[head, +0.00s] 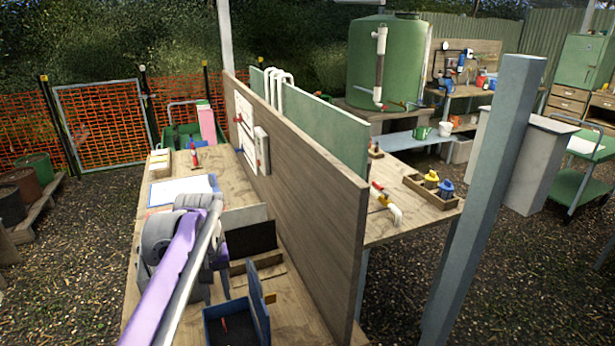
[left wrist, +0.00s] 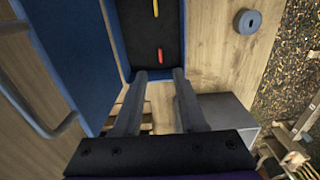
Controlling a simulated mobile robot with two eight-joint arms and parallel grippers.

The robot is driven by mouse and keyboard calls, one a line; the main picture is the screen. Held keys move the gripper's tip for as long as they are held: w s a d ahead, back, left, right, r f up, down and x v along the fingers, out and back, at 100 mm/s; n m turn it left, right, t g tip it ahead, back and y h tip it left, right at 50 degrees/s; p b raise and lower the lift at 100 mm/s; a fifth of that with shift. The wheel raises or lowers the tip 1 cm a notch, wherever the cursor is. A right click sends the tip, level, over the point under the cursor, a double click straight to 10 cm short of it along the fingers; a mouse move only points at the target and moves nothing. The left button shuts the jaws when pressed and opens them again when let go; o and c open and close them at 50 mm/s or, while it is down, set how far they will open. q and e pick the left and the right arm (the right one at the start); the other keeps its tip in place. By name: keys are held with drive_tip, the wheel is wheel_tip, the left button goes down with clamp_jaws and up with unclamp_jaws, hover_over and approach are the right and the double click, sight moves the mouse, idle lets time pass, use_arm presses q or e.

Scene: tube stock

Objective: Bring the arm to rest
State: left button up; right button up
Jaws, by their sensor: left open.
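My left arm (head: 185,250) comes in from the bottom left of the head view, purple and silver, and reaches over the near end of the wooden bench. Its wrist hides part of the bench, and the fingertips are hard to make out there. In the left wrist view my left gripper (left wrist: 157,78) is open, with its two dark fingers apart and nothing held between them. The fingers point toward a blue tray with a dark floor (left wrist: 155,35), which holds a red piece (left wrist: 160,55) and a yellow piece (left wrist: 155,8). My right gripper is not in view.
The blue tray (head: 208,335) stands at the bench's near end, beside an upright blue panel (head: 259,305). A wooden partition (head: 310,170) runs along the bench's right side. A grey box (left wrist: 228,115) and a round grey piece (left wrist: 249,22) are near the gripper. A post (head: 485,200) stands right.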

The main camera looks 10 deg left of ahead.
use_arm(q)
drive_tip(key=s+d+f+m+t+p, duration=0.1)
drive_tip(key=s+d+f, duration=0.4)
drive_tip(key=s, duration=0.5)
drive_tip(key=s+d+f+m+t+p, duration=0.1)
drive_tip(key=s+d+f+m+t, duration=0.3)
drive_tip(key=s, duration=0.7)
drive_tip(key=shift+d+f+m, duration=0.5)
drive_tip(key=shift+d+m, duration=0.05)
drive_tip(key=shift+m, duration=0.05)
